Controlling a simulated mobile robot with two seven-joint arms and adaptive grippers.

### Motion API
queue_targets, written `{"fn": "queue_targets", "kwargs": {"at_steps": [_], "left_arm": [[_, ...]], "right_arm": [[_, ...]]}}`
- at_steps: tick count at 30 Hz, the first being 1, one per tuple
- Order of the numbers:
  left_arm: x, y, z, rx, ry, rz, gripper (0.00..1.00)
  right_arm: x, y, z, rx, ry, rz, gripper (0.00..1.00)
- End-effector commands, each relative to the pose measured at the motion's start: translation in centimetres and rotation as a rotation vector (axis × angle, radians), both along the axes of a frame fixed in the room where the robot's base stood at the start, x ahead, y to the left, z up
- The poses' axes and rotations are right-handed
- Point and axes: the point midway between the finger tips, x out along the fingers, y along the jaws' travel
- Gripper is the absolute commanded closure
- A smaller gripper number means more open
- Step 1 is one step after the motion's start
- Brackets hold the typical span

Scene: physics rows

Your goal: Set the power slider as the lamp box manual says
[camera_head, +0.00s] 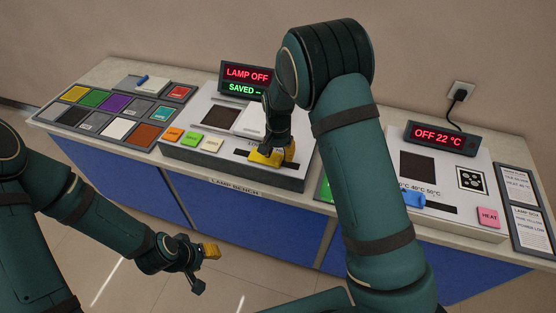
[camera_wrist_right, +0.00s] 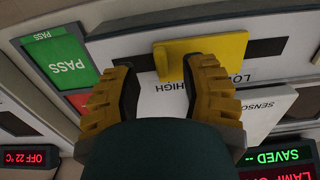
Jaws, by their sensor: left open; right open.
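The lamp box (camera_head: 226,168) stands mid-bench; its display (camera_head: 246,80) reads "LAMP OFF" and "SAVED --". Its yellow power slider knob (camera_wrist_right: 202,52) sits in a black slot (camera_wrist_right: 268,47) with HIGH and LOW labels, seen upside down in the wrist view. Its exact setting is hard to tell. My right gripper (camera_wrist_right: 166,78) is open at the knob; one finger overlaps it, and contact is unclear. In the head view my right gripper (camera_head: 270,153) partly hides the slider. The manual card (camera_head: 530,225) at far right has small text that seems to say low power. My left gripper (camera_head: 203,258) is open and empty before the bench.
A tray of coloured tiles (camera_head: 117,130) lies at the bench's left. A heater box (camera_head: 455,218) with a blue knob (camera_head: 413,199), a pink HEAT button (camera_head: 488,216) and an "OFF 22 °C" display (camera_head: 441,137) stands right. A green PASS panel (camera_wrist_right: 58,62) lies near my right gripper.

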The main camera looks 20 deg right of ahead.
Motion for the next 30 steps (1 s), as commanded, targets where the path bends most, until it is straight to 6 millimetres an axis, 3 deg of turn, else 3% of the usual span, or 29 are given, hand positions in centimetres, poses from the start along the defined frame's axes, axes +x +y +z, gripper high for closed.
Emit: {"fn": "queue_targets", "kwargs": {"at_steps": [7,18,19,22,23,30], "left_arm": [[0.0,0.0,-0.3,0.001,0.000,0.000,0.53],[0.0,0.0,-0.3,0.001,0.000,0.000,0.53],[0.0,0.0,-0.3,0.001,0.000,0.000,0.53],[0.0,0.0,-0.3,0.001,0.000,0.000,0.53],[0.0,0.0,-0.3,0.001,0.000,0.000,0.53],[0.0,0.0,-0.3,0.000,0.000,0.000,0.53]], "right_arm": [[0.0,0.0,-2.8,0.000,0.000,0.002,0.56],[0.0,0.0,-3.2,0.001,-0.001,0.002,0.56],[0.0,0.0,-3.2,0.001,-0.001,0.002,0.61],[0.0,0.0,-3.2,0.001,-0.001,0.002,0.96],[0.0,0.0,-3.2,0.001,-0.001,0.002,1.00],[0.0,0.0,-3.2,0.000,0.000,0.002,1.00]]}}
